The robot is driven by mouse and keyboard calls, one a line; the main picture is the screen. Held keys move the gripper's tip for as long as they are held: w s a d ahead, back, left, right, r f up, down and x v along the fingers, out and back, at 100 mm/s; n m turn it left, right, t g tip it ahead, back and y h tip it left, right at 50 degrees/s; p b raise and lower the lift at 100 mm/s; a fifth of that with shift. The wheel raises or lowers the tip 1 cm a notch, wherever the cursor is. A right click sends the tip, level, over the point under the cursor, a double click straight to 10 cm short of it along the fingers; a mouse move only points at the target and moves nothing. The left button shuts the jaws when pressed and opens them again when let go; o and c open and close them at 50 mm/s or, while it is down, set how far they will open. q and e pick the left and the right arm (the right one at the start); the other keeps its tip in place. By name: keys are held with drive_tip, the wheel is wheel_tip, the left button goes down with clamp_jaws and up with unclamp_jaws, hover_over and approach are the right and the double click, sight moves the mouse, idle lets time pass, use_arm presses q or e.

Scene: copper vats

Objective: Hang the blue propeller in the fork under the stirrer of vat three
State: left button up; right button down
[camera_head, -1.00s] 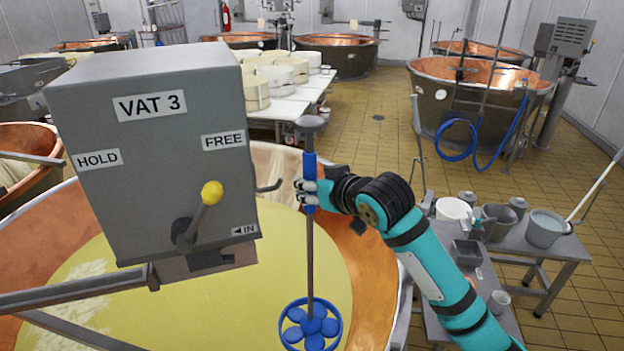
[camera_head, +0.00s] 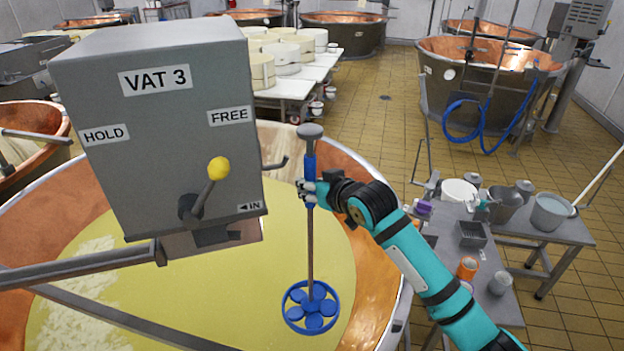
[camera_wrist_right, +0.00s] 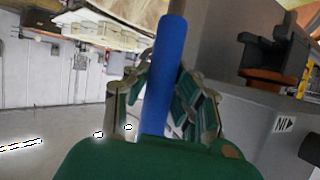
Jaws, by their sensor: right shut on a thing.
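The blue propeller (camera_head: 311,308) is a ringed wheel on a long rod with a blue sleeve and a grey knob on top. It hangs nearly upright above the yellow contents of vat three (camera_head: 375,262). My right gripper (camera_head: 308,190) is shut on the blue sleeve, which also shows between its fingers in the wrist view (camera_wrist_right: 162,85). The grey stirrer box (camera_head: 160,130) marked VAT 3 is left of the propeller, apart from it. Its yellow-knobbed lever (camera_head: 219,168) tilts toward FREE. A dark bracket (camera_head: 211,237) shows under the box; its slot is partly hidden. My left gripper is not in view.
A small hook (camera_head: 275,164) sticks out from the box's right side. A metal arm (camera_head: 80,278) crosses the vat at lower left. A grey side table (camera_head: 497,308) with buckets and cups stands at right. Tiled floor (camera_head: 370,130) is clear behind.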

drive_tip(key=w+a+f+b, duration=0.2)
drive_tip(key=f+b, duration=0.4)
drive_tip(key=f, duration=0.1)
drive_tip(key=w+a+f+b, duration=0.1)
drive_tip(key=a+f+b, duration=0.1)
drive_tip(key=f+b, duration=0.4)
drive_tip(key=s+a+f+b, duration=0.3)
drive_tip(key=a+f, duration=0.6)
drive_tip(key=a, duration=0.3)
drive_tip(key=shift+a, duration=0.25)
idle(1.0)
drive_tip(key=shift+r, duration=0.1)
